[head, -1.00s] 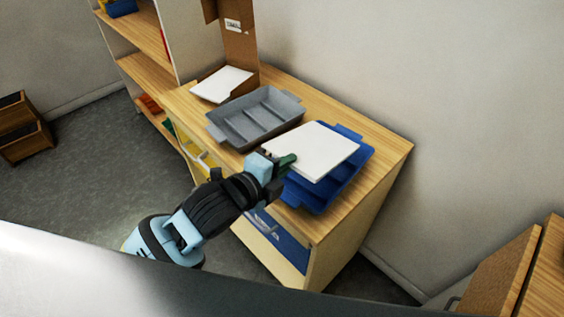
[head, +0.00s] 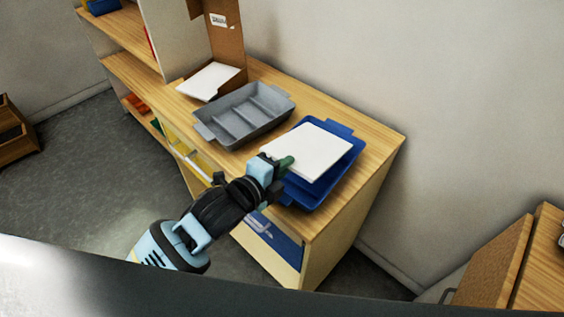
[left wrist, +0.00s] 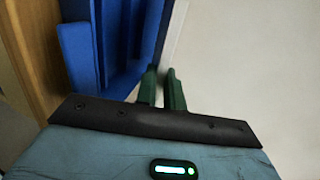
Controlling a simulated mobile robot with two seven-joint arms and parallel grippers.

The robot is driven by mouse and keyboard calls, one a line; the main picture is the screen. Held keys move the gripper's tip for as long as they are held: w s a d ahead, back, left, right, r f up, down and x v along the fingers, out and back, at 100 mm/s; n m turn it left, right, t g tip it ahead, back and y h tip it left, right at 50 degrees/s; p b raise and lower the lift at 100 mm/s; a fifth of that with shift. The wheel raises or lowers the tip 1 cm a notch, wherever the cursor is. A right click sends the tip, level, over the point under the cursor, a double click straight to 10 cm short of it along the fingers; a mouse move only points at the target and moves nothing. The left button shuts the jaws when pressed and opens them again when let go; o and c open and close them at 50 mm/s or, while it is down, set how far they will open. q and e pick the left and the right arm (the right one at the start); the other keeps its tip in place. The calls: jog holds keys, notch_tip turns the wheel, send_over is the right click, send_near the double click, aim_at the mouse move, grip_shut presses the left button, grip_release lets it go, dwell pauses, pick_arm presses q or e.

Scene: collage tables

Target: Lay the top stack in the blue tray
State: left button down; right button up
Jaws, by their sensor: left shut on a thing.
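A white paper stack (head: 312,149) lies flat over the blue tray (head: 318,193). My left gripper (head: 284,163) is shut on the stack's near-left edge. In the left wrist view the green fingertips (left wrist: 163,88) pinch the edge of the white stack (left wrist: 240,75), with the blue tray (left wrist: 85,65) beside and below. I cannot tell whether the stack touches the tray floor. Another white stack (head: 208,80) lies in the cardboard holder (head: 228,45) at the back left of the cabinet top. My right gripper is not in view.
A grey divided tray (head: 243,113) stands on the wooden cabinet top (head: 370,142), left of the blue tray. A shelf unit (head: 120,50) is at the left. The right end of the cabinet top is clear. A wooden box-like piece (head: 495,262) is at lower right.

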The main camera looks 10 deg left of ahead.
pick_arm(q)
jog(key=shift+w+d+f+b, duration=0.2)
jog(key=shift+w+f, duration=0.05)
jog(key=shift+f, duration=0.3)
jog(key=shift+w+d+f+b, duration=0.15)
jog(key=shift+w+f, duration=0.1)
jog(key=shift+f, duration=0.25)
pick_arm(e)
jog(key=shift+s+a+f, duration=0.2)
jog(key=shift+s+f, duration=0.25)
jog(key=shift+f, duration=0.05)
pick_arm(q)
jog(key=c, duration=1)
grip_release()
jog(key=shift+f, duration=0.1)
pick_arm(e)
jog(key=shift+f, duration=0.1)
